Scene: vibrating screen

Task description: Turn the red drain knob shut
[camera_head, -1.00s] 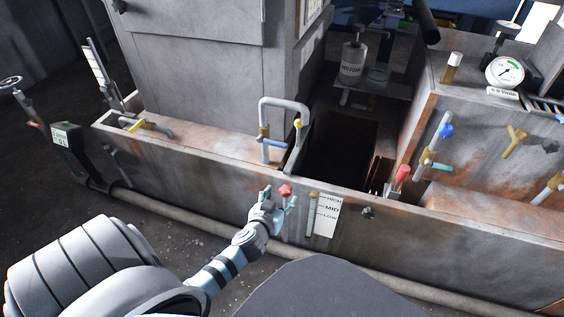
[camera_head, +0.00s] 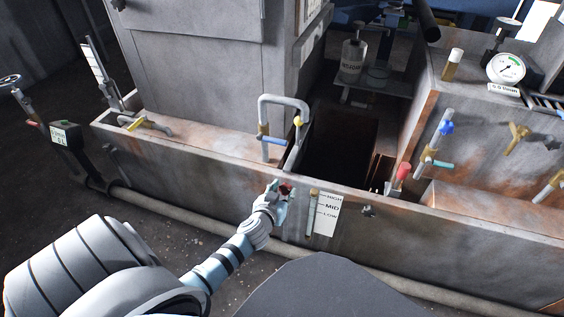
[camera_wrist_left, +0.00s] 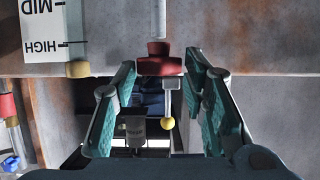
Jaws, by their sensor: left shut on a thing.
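The red drain knob (camera_head: 287,189) is on the front wall of the grey trough (camera_head: 190,172), left of the white level label. It also shows in the wrist view (camera_wrist_left: 160,62), upper middle, at the end of a grey stem. My left gripper (camera_head: 278,191) is at the knob and partly covers it in the head view. In the wrist view its teal fingers (camera_wrist_left: 160,88) stand one on each side of the knob, shut on it. The exact finger contact is hard to see. My right gripper is not in view.
The HIGH/MID/LOW label (camera_head: 327,214) and its sight tube (camera_head: 312,212) are close to the right of the gripper. A bent pipe with a blue-handled valve (camera_head: 272,141) rises above the trough edge. A grey pipe (camera_head: 165,210) runs along the floor below.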

